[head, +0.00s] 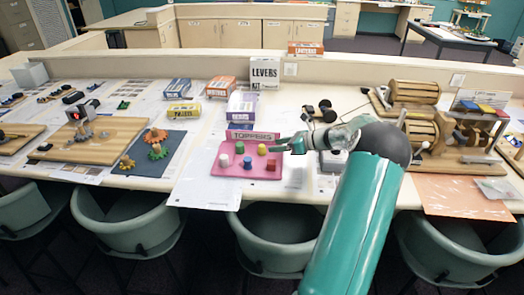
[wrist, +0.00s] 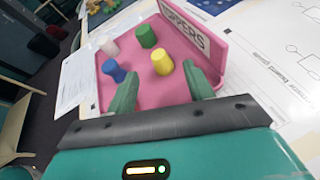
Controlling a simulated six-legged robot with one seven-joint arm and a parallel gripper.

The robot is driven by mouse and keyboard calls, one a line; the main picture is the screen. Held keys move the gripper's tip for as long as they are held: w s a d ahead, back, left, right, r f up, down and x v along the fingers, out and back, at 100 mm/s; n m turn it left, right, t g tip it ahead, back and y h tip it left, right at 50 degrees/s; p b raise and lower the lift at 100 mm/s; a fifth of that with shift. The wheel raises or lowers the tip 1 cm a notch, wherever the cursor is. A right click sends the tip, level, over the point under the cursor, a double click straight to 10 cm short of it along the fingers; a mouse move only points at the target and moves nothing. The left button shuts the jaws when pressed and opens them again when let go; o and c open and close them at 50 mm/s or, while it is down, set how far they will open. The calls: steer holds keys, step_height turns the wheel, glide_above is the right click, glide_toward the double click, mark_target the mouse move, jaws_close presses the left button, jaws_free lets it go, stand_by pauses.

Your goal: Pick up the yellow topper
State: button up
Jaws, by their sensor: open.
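The yellow topper (head: 262,149) stands upright on a pink tray (head: 218,173) labelled TOPPERS. In the head view my gripper (head: 283,146) is just right of the topper, over the tray's right edge. In the wrist view the yellow topper (wrist: 162,61) appears just beyond my open gripper (wrist: 161,71), lined up with the gap between the two green fingers. Nothing is held. I cannot tell whether a finger touches it.
On the tray also stand a green (head: 239,147), a white (head: 224,160), a blue (head: 247,163) and a red topper (head: 271,165). The upright TOPPERS sign (head: 252,135) borders the tray's back. Boxes (head: 242,105) stand behind, wooden drums (head: 408,125) to the right.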

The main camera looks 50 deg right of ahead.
mark_target(266, 151)
steer(key=x, duration=0.5)
steer(key=shift+w+f, duration=0.3)
steer(key=shift+c, duration=0.2)
steer(key=c, duration=1)
